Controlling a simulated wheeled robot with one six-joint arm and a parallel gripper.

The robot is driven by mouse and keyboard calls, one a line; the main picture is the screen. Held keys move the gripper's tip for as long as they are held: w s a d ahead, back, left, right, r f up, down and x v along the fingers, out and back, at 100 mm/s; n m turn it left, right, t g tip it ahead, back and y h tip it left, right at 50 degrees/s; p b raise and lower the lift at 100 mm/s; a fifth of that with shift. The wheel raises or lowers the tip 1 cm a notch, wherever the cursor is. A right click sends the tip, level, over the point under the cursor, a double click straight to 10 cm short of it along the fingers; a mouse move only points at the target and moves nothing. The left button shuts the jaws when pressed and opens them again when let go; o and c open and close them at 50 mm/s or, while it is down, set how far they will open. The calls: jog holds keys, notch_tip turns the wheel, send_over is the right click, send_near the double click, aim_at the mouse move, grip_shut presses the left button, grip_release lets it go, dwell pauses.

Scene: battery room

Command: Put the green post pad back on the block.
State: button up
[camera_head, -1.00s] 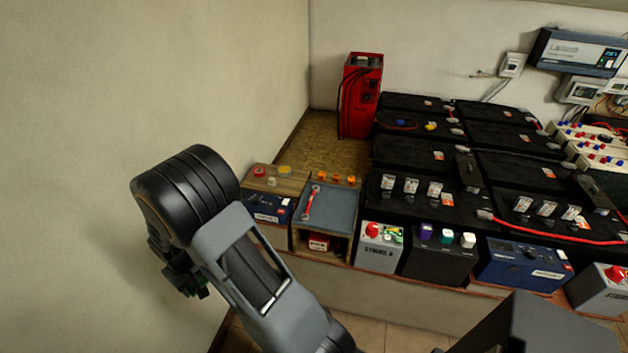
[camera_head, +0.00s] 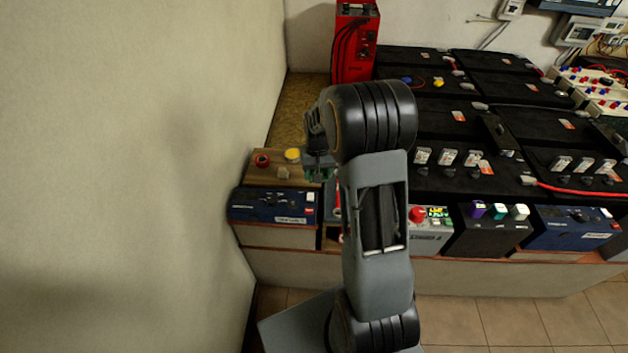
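A green-topped piece (camera_head: 499,210) stands between a purple piece (camera_head: 477,209) and a white piece (camera_head: 520,210) on a dark box (camera_head: 490,238) at the front of the bench. I cannot tell whether it is the green post pad. A wooden block (camera_head: 258,174) at the left end of the bench carries a red round piece (camera_head: 262,160), a yellow one (camera_head: 292,155) and a beige one (camera_head: 284,174). My gripper (camera_head: 319,174) is right of this block, partly hidden by my wrist. Small green bits show at its end; whether they are a held pad is unclear. Its fingers are not clear.
A blue box (camera_head: 273,206) stands in front of the wooden block. A red charger (camera_head: 355,45) stands behind. Black batteries (camera_head: 440,115) with cables fill the bench to the right. The wall (camera_head: 120,150) is close on the left. My arm hides most of the grey tray.

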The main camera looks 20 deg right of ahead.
jog(key=d+r+m+b, duration=0.1)
jog(key=d+m+b, duration=0.15)
jog(key=d, duration=0.55)
jog(key=w+a+f, duration=0.2)
jog(key=w, duration=0.1)
jog(key=w+a+f, duration=0.2)
jog(key=w+f, duration=0.1)
jog(key=w, duration=0.1)
jog(key=w+a+f, duration=0.2)
jog(key=w+f, duration=0.1)
jog(key=shift+w+f, duration=0.15)
jog(key=shift+w, duration=0.25)
jog(key=shift+w+a+f, duration=0.1)
jog(key=shift+w+f, duration=0.15)
jog(key=shift+f, duration=0.15)
jog(key=shift+w+f, duration=0.1)
jog(key=shift+f, duration=1.5)
jog(key=shift+f, duration=0.1)
jog(key=shift+f+b, duration=0.15)
jog(key=shift+b, duration=0.2)
jog(key=o, duration=0.9)
